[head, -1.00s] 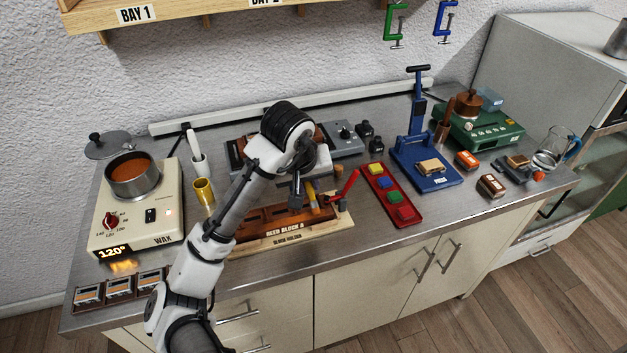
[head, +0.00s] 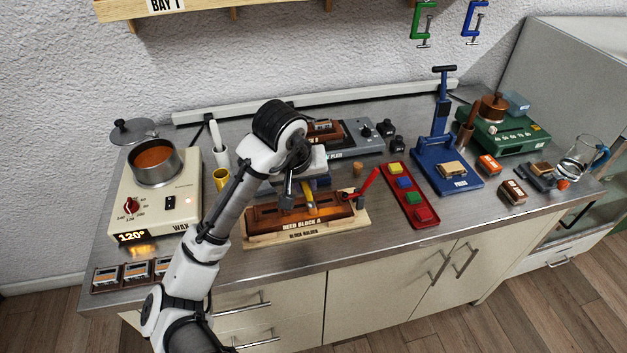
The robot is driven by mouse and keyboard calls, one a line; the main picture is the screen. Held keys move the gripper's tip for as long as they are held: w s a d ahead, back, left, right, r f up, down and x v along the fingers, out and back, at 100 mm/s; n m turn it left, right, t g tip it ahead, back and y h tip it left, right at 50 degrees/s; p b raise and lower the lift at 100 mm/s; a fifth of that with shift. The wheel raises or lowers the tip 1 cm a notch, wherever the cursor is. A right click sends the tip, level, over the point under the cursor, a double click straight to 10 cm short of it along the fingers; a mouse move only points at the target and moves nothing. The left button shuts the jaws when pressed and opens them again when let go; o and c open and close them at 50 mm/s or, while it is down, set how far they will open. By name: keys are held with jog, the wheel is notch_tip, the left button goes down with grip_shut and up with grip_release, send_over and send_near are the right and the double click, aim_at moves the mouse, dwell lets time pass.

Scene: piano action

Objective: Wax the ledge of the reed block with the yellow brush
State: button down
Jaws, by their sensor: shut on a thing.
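The reed block (head: 335,212), a brown wooden block labelled "REED BLOCK A", sits in the light wooden block holder (head: 352,232) at the front middle of the bench. My gripper (head: 298,192) is above the block, shut on the yellow brush (head: 309,190). The brush points down toward the block, around the middle of its length. Its tip is at or just above the block's upper side; I cannot tell whether it touches the ledge.
A wax pot (head: 157,160) stands on the heater at left, reading 120°. A red lever (head: 368,184) rises at the holder's right end. The red tray (head: 424,214) with colored blocks lies further right.

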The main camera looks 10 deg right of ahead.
jog(key=shift+a, duration=0.15)
jog(key=a, duration=0.2)
jog(key=shift+a+r, duration=0.1)
jog(key=shift+a, duration=0.3)
jog(key=shift+a, duration=0.1)
jog(key=shift+a, duration=1.5)
jog(key=shift+a, duration=1.55)
